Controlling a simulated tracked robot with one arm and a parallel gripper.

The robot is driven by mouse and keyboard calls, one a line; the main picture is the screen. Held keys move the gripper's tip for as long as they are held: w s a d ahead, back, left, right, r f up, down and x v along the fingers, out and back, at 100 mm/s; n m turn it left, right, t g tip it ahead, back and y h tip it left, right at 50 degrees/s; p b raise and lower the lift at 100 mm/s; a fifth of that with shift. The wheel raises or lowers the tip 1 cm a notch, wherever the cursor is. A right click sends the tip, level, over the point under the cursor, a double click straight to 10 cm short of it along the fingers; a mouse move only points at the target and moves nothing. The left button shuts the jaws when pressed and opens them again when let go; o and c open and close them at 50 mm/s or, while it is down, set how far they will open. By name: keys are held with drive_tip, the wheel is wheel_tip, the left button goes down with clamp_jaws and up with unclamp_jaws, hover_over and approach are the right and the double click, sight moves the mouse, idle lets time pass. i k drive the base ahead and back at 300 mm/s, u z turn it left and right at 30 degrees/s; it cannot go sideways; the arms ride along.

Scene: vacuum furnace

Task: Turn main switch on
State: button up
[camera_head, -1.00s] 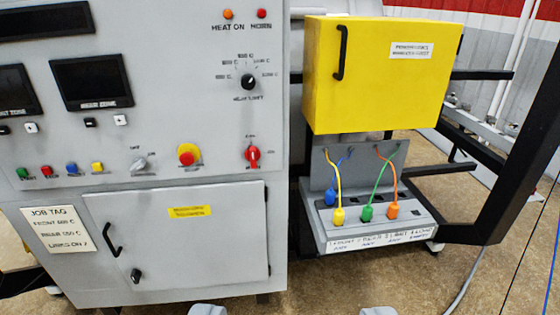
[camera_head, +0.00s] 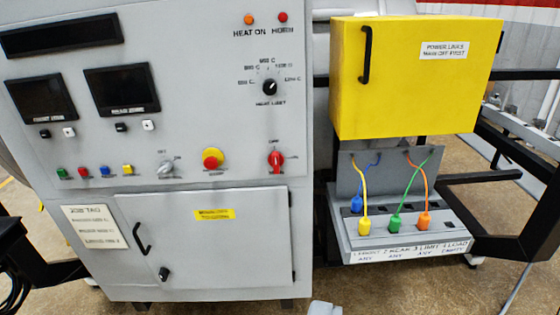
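The grey control cabinet fills the left and middle of the view. A red rotary switch (camera_head: 276,160) is at the lower right of its panel, its handle standing roughly upright. A grey rotary selector (camera_head: 167,168) sits left of the yellow-collared red push button (camera_head: 212,159). The small labels are too blurred to tell for sure which is the main switch. Only a small pale tip of my gripper (camera_head: 324,308) shows at the bottom edge, well below the panel and apart from every control. The rest of my gripper is out of frame.
A yellow box (camera_head: 400,80) labelled "POWER LINKS" hangs on the right, above a socket block (camera_head: 400,240) with blue, yellow, green and orange plugs. A heat limit knob (camera_head: 269,87) sits high on the panel. A cabinet door (camera_head: 215,255) with a handle is below.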

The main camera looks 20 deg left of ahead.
sight(275, 159)
drive_tip(key=i, duration=0.9)
